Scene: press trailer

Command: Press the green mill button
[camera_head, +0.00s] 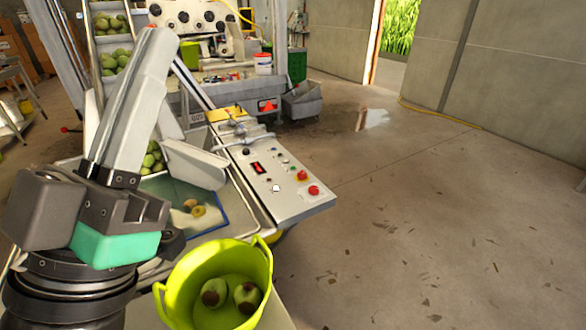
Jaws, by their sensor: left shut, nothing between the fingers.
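The control panel (292,203) is a sloping pale grey box in the middle of the view. It carries a red digital display (257,168), a pale round knob (276,188), a red mushroom button (302,175) and a second red button (313,190). Several small buttons sit along its upper edge; one looks greenish (285,161), but it is too small to tell its label. My left arm rises from the lower left. My left gripper (246,137) appears small, shut and empty, near the panel's far left end, apart from the greenish button. My right gripper is not in view.
A lime-green bucket (180,290) holding two round fruits stands in front of the panel. A blue-edged tray (222,222) lies left of the panel. The concrete floor at right is open.

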